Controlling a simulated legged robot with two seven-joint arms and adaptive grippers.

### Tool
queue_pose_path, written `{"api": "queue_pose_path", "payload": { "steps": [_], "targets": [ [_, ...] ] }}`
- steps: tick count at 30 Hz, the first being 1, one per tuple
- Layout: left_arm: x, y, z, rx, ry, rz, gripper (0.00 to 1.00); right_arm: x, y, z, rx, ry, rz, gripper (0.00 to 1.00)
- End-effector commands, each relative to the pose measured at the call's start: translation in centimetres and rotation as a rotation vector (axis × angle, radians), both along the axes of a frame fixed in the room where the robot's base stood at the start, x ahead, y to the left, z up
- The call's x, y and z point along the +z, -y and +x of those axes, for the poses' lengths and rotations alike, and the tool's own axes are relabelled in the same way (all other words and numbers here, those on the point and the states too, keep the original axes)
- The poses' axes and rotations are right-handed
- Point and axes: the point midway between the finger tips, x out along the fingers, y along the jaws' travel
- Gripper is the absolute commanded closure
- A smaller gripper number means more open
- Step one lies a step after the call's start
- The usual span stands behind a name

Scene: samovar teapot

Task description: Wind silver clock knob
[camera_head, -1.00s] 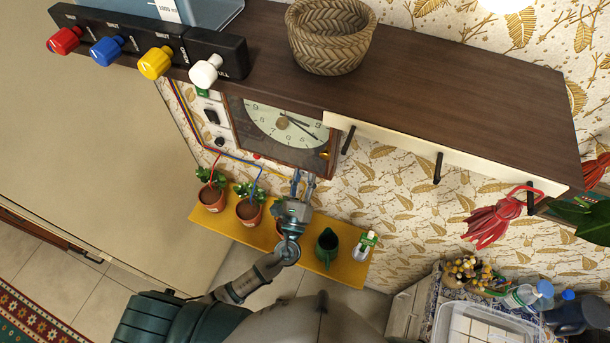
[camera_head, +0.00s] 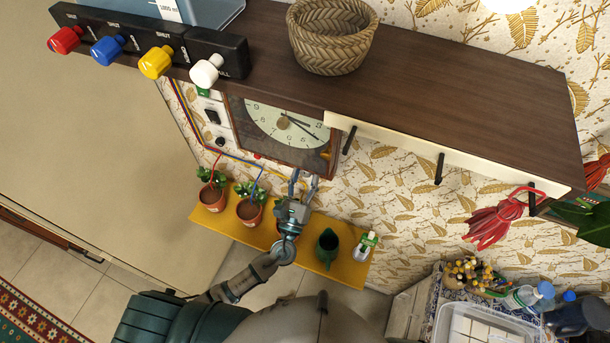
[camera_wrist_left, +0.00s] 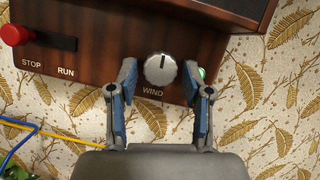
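The wooden clock (camera_head: 285,125) with a pale dial hangs under the shelf in the head view. My left gripper (camera_head: 303,180) is at the clock's lower edge. In the left wrist view its blue-padded fingers (camera_wrist_left: 159,75) are open on either side of the knob, with a visible gap on each side. The knob cannot be made out in the head view. My right gripper is not in view.
A red knob (camera_wrist_left: 15,35) by STOP and RUN sits left of the silver knob, and a green light (camera_wrist_left: 201,73) sits right of it. Potted plants (camera_head: 248,210) and a dark green jug (camera_head: 327,245) stand on a yellow shelf (camera_head: 225,222) below my left gripper.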

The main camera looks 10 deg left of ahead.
Motion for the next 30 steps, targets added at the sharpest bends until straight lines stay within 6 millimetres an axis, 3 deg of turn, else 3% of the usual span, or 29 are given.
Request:
{"api": "queue_pose_path", "payload": {
  "steps": [12,24,30],
  "targets": [
    [0.0,-0.1,-0.7,0.001,0.005,0.000,0.41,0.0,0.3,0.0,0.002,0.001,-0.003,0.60],
    [-3.2,-0.9,-8.2,0.001,0.001,0.001,0.41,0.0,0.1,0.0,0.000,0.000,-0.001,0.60],
    [-4.2,-1.2,-10.5,0.002,0.003,0.000,0.41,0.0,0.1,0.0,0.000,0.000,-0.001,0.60]
  ]
}}
